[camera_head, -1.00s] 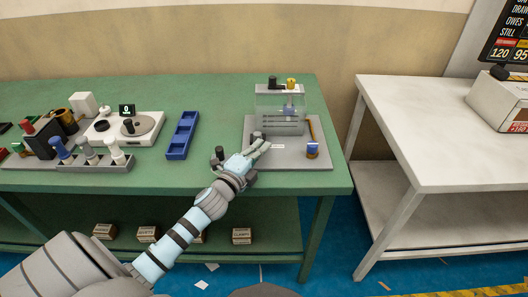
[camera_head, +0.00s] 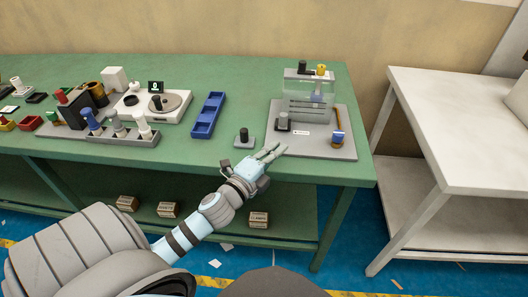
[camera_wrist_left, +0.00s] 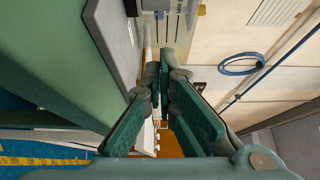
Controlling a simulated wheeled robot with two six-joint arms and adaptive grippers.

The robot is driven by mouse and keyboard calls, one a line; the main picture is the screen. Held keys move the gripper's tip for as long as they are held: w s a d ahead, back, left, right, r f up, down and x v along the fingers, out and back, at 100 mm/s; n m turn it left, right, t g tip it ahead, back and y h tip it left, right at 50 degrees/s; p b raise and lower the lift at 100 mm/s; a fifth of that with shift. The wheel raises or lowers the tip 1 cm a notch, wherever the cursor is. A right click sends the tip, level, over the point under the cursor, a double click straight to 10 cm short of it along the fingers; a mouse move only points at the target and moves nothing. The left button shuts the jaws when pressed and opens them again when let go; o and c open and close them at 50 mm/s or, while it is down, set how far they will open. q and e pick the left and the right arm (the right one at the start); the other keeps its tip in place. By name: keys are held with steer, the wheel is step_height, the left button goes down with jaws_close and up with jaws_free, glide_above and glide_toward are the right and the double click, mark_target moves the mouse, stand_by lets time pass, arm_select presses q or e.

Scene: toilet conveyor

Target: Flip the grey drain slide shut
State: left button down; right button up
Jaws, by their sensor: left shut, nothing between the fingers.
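A clear tank (camera_head: 310,101) stands on a grey base plate (camera_head: 323,149) at the right end of the green bench. A small grey block on a dark base (camera_head: 283,120), which looks like the drain slide, sits at the tank's front left. Whether it is open or shut is too small to tell. My left gripper (camera_head: 277,149) is shut and empty at the plate's front left corner, apart from the grey block. In the left wrist view its fingers (camera_wrist_left: 160,65) have nothing between them, and the plate's edge (camera_wrist_left: 118,35) runs along the left. My right gripper is not in view.
A black knob on a small grey base (camera_head: 244,138) stands left of the plate. A blue-capped brown piece (camera_head: 337,138) is at its right. A blue tray (camera_head: 207,116) and a white turntable unit (camera_head: 150,105) stand further left. A white table (camera_head: 455,140) is at the right.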

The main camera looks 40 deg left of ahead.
arm_select(q)
steer(key=s+b, duration=0.1)
steer(key=s, duration=0.3)
steer(key=shift+s+a, duration=0.1)
steer(key=shift+s, duration=0.15)
steer(key=shift+f, duration=0.1)
